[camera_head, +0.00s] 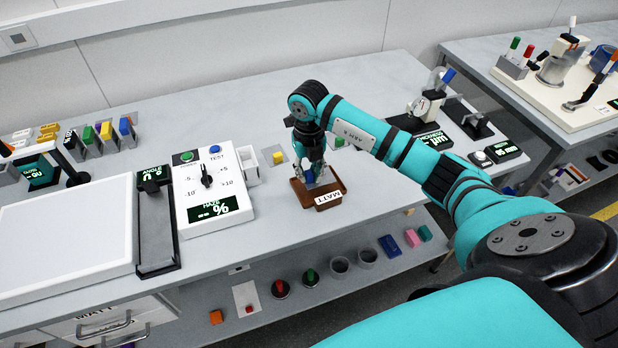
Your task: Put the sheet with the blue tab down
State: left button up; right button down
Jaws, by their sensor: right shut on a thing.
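My right gripper (314,178) reaches down over a small brown tray (331,191) with a white MATT label on its front. It is shut on a small sheet with a blue tab (295,174), at or just above the tray's inside. The fingers hide most of the sheet, and I cannot tell whether it touches the tray floor. My left gripper is not in view.
A haze meter (213,187) with a dial stands left of the tray. A yellow-tabbed piece (279,158) and a green-tabbed piece (340,142) lie behind it. A gauge stand (424,107) is at right. Bench is clear in front of the haze meter.

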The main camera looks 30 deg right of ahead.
aim_at(309, 182)
notch_tip(309, 182, down, 3)
jog(key=shift+s+r+p, duration=0.1)
jog(key=shift+p, duration=0.6)
jog(key=shift+f, duration=0.4)
jog(key=c, duration=1.5)
grip_release()
